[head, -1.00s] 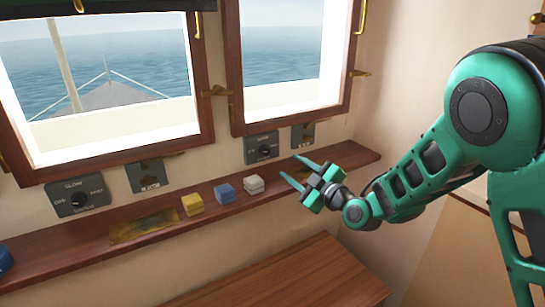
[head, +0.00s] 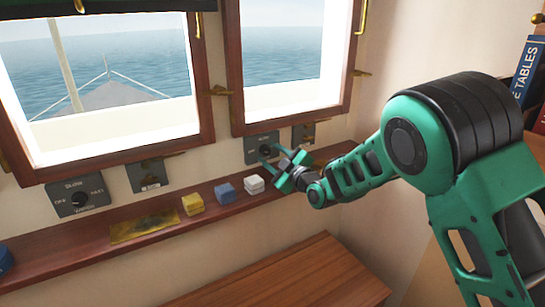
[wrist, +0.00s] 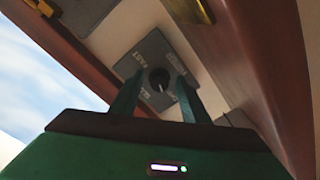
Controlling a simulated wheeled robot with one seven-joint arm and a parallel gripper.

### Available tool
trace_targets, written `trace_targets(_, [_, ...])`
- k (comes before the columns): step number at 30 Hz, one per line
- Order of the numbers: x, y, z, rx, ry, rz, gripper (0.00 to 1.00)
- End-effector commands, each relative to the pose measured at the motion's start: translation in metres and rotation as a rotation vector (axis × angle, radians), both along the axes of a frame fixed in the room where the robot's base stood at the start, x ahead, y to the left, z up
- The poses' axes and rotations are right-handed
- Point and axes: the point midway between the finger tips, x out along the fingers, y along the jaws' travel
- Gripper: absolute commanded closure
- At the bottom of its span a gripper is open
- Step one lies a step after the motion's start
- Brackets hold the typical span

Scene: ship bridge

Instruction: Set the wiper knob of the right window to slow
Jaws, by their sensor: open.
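The wiper panel of the right window (head: 251,149) is a grey plate on the wall under that window. Its dark round knob (wrist: 159,78) shows in the wrist view, with a small pale mark on its lower right side. The lettering there is tilted; FAST seems readable, but I cannot tell the knob's setting. My green gripper (head: 268,157) is open in front of this panel.
A wooden ledge (head: 80,250) runs below the panels. A yellow block (head: 192,204), a blue block (head: 225,193) and a white block (head: 254,184) lie on it, close by my gripper. Another wiper panel (head: 78,198) is under the left window. Books (head: 527,70) stand at right.

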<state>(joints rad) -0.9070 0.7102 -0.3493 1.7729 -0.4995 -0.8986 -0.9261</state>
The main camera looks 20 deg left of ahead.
Motion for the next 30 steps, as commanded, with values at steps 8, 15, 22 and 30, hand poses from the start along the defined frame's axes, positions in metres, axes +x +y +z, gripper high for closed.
trace_targets(8, [0.0009,0.0013,0.0,0.0,0.0,0.0,0.58])
trace_targets(15, [0.0008,0.0012,-0.0001,0.0,0.0,0.0,0.99])
trace_targets(22, [0.0008,0.0009,-0.0004,0.012,0.016,0.0,0.99])
trace_targets(30, [0.0011,0.0003,-0.0007,0.09,0.118,-0.001,0.99])
